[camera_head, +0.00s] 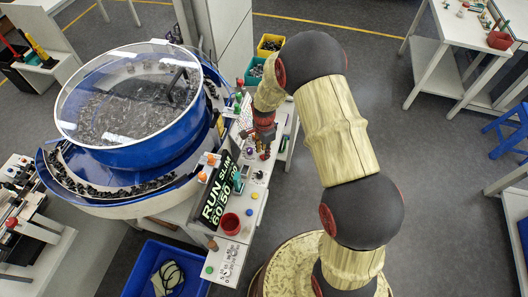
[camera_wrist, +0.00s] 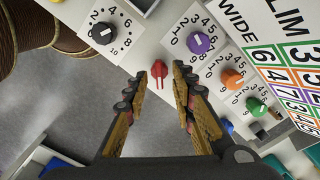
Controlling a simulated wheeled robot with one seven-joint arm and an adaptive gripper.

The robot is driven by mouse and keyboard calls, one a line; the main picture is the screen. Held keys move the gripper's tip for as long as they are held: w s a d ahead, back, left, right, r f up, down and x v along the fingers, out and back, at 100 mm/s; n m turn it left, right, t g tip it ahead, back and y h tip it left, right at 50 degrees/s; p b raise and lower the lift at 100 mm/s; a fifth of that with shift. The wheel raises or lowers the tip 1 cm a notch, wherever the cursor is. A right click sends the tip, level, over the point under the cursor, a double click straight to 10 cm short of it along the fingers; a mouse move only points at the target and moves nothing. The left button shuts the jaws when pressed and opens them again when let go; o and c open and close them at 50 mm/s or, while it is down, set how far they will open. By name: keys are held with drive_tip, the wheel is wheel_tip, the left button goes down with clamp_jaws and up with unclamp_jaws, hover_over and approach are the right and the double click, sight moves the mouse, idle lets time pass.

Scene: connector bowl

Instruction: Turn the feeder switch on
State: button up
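In the wrist view a small red switch (camera_wrist: 159,70) sits on the white panel (camera_wrist: 150,45), just beyond and between my fingertips. It carries no label I can read, so I cannot tell for sure that it is the feeder switch. My gripper (camera_wrist: 160,84) is open, with its fingers apart on either side of the switch and nothing between the pads. Whether a finger touches it I cannot tell. In the head view my gripper (camera_head: 262,148) is over the panel beside the blue bowl feeder (camera_head: 150,150), and it hides the switch.
Dials surround the switch: black (camera_wrist: 102,33), purple (camera_wrist: 200,43), orange (camera_wrist: 231,79) and green (camera_wrist: 256,106).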

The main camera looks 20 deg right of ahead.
wheel_tip(320, 180, up, 11)
idle(0.3)
idle(0.5)
drive_tip(key=s+r+n+t+b, duration=0.2)
drive_tip(key=s+r+n+b, duration=0.3)
drive_tip(key=s, duration=0.8)
drive_tip(key=s+a+r+n+t+b, duration=0.1)
drive_tip(key=s+r+n+t+b, duration=0.2)
drive_tip(key=s+r+n+b, duration=0.3)
drive_tip(key=s+r+n, duration=0.5)
drive_tip(key=s+r, duration=0.1)
drive_tip(key=s, duration=0.1)
drive_tip(key=shift+s+r+t, duration=0.3)
drive_tip(key=shift+s+r, duration=0.1)
